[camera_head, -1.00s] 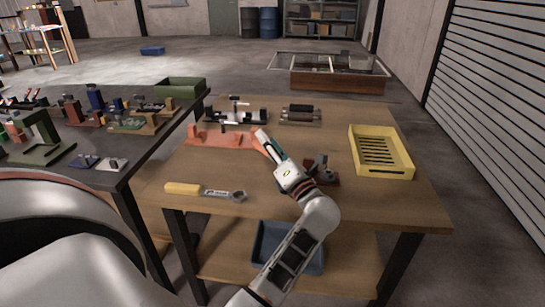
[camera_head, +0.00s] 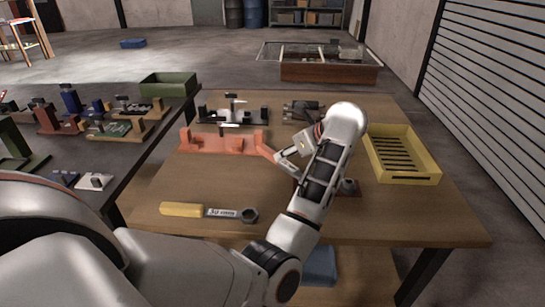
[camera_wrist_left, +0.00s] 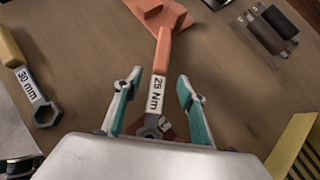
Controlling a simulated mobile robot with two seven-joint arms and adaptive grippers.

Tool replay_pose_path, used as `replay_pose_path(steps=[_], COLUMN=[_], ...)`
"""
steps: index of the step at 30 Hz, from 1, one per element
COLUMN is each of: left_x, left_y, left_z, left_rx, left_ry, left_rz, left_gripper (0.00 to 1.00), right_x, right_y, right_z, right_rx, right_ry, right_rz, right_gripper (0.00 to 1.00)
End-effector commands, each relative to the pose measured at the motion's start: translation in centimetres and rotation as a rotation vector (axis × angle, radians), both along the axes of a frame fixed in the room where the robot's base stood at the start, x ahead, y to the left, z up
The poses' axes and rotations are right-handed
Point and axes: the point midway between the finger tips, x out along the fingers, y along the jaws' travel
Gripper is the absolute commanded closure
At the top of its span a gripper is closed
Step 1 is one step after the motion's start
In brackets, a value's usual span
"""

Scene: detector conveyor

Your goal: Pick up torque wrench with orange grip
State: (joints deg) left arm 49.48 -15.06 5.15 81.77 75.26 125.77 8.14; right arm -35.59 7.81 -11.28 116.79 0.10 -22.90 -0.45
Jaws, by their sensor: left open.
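The torque wrench with orange grip lies on the wooden table (camera_head: 220,185); its orange handle (camera_head: 265,152) shows beside the orange fixture, and the rest is partly hidden by my arm. In the left wrist view the wrench (camera_wrist_left: 159,85) has a "25 Nm" label on its shank and a dark head toward my palm. My left gripper (camera_head: 293,153) is low over it. In the left wrist view its green-and-white fingers (camera_wrist_left: 158,80) are open, one on each side of the wrench, with visible gaps. My right gripper is out of view.
A yellow-handled "30 mm" wrench (camera_head: 208,211) lies near the front edge. The orange fixture (camera_head: 215,142), a black fixture (camera_head: 232,115) and dark cylinders (camera_head: 300,111) stand behind. A yellow tray (camera_head: 430,176) is right. The left dark table (camera_head: 90,160) holds several fixtures.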

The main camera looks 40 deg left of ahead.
Motion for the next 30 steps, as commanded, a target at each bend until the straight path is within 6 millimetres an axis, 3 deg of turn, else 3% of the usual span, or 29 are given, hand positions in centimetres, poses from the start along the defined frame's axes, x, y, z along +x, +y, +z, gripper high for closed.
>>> replay_pose_path(steps=[11, 21, 30], left_x=[0.6, 1.6, 1.8], left_y=[2.0, 5.1, 5.5], left_z=[-2.2, -5.1, -5.2], left_rx=[-0.005, -0.005, -0.007], left_ry=[0.000, 0.001, -0.002], left_rz=[0.003, 0.001, 0.001], left_gripper=[0.60, 0.60, 0.60], right_x=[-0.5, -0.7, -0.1], right_y=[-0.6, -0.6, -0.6], right_z=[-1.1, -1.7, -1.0], right_rx=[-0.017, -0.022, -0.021], right_ry=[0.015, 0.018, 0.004], right_rz=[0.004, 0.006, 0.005], right_gripper=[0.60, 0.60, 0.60])
